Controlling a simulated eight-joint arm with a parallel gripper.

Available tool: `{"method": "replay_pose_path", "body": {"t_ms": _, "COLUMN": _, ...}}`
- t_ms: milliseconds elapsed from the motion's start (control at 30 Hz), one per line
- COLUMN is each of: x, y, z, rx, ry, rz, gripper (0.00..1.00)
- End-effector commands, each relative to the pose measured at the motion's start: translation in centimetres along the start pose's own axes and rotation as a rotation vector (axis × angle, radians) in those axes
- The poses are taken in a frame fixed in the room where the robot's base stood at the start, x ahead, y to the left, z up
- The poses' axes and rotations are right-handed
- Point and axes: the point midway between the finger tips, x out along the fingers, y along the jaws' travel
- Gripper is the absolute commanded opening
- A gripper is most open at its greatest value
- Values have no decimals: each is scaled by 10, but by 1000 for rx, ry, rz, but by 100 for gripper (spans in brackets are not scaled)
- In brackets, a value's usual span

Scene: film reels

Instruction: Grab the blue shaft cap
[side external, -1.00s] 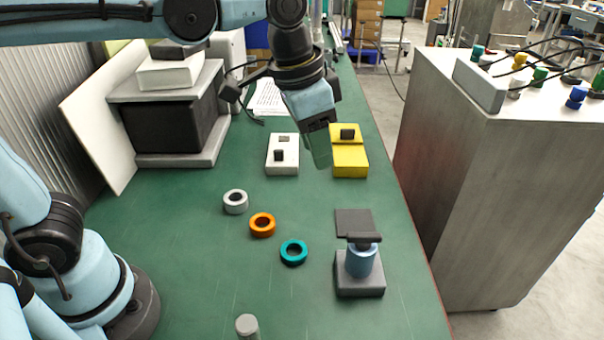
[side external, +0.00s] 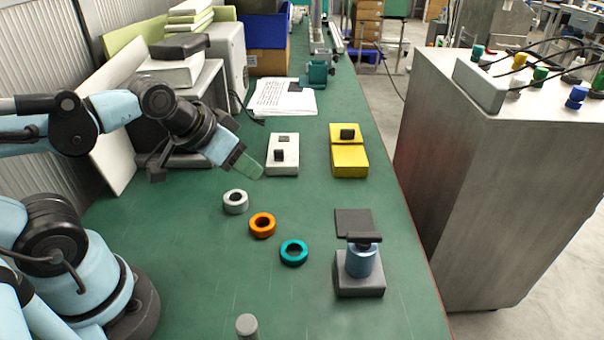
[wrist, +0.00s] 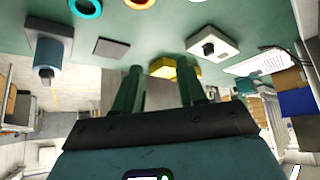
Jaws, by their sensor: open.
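A blue cylinder (side external: 362,262), which looks like the blue shaft cap, stands upright on a grey square base (side external: 360,287) at the front right of the green table. A dark bar (side external: 364,238) lies across its top. The cylinder (wrist: 48,54) and base (wrist: 36,26) also show at the upper left of the wrist view. My gripper (side external: 248,167) is above the table, left of the white box and well behind and left of the cylinder. In the wrist view its two green fingers (wrist: 160,90) are apart, with nothing between them.
Grey (side external: 235,202), orange (side external: 262,225) and teal (side external: 293,253) rings lie in a diagonal row. A white box (side external: 282,166) and yellow box (side external: 349,162) stand behind. A dark plate (side external: 353,221) lies behind the cylinder. A grey post (side external: 247,327) stands at the front.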

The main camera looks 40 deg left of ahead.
Motion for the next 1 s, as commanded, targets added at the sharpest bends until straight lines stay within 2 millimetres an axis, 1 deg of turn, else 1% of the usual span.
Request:
{"method": "replay_pose_path", "body": {"t_ms": 67, "x": 0, "y": 0, "z": 0, "rx": 1, "ry": -1, "rz": 0, "gripper": 40}}
{"method": "replay_pose_path", "body": {"t_ms": 167, "x": 0, "y": 0, "z": 0, "rx": 1, "ry": -1, "rz": 1, "gripper": 54}}
{"method": "replay_pose_path", "body": {"t_ms": 333, "x": 0, "y": 0, "z": 0, "rx": 1, "ry": -1, "rz": 1, "gripper": 80}}
{"method": "replay_pose_path", "body": {"t_ms": 633, "x": 0, "y": 1, "z": 0, "rx": 6, "ry": -5, "rz": 5, "gripper": 80}}
{"method": "replay_pose_path", "body": {"t_ms": 733, "x": 4, "y": 6, "z": 0, "rx": 34, "ry": -26, "rz": 35, "gripper": 80}}
{"method": "replay_pose_path", "body": {"t_ms": 867, "x": 14, "y": 22, "z": 0, "rx": 134, "ry": -79, "rz": 145, "gripper": 80}}
{"method": "replay_pose_path", "body": {"t_ms": 1000, "x": 27, "y": 47, "z": -1, "rx": 292, "ry": -110, "rz": 336, "gripper": 80}}
